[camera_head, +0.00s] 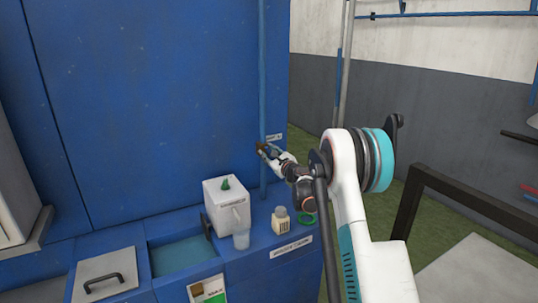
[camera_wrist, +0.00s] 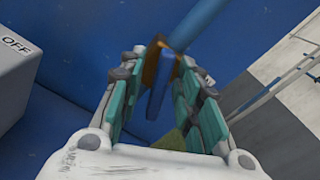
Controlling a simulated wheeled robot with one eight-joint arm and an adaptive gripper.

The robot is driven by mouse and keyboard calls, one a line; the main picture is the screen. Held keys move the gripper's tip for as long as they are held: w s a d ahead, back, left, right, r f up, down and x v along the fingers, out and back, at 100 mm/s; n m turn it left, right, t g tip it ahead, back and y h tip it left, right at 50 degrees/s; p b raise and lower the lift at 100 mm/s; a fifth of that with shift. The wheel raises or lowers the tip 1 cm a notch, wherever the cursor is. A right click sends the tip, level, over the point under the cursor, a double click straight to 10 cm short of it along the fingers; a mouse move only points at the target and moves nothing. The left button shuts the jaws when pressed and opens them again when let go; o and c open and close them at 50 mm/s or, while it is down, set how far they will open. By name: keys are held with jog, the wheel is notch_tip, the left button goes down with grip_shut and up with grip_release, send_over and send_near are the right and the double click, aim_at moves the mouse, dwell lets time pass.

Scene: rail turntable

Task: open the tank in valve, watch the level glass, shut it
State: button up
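A small valve with a brass-coloured body (camera_wrist: 152,62) and a blue lever (camera_wrist: 160,92) sits on the blue vertical pipe (camera_head: 262,85). In the head view the valve's brass part (camera_head: 261,147) shows just beyond my fingertips, beside a small white label (camera_head: 274,137) too small to read. My gripper (camera_head: 270,153) reaches it from the right. In the wrist view my gripper (camera_wrist: 163,95) is open, with the blue lever between its teal-padded fingers and gaps on both sides. I cannot make out a level glass in either view.
Below on the blue counter stand a white box with a green knob (camera_head: 226,203), a clear cup (camera_head: 241,239), a cream bottle (camera_head: 281,221) and a green ring (camera_head: 306,219). A sunken basin (camera_head: 183,255) lies left. The wrist view shows a grey box marked OFF (camera_wrist: 25,75) at left.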

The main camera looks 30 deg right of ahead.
jog(key=s, duration=1.1)
jog(key=shift+s+d, duration=0.2)
jog(key=shift+s, duration=0.15)
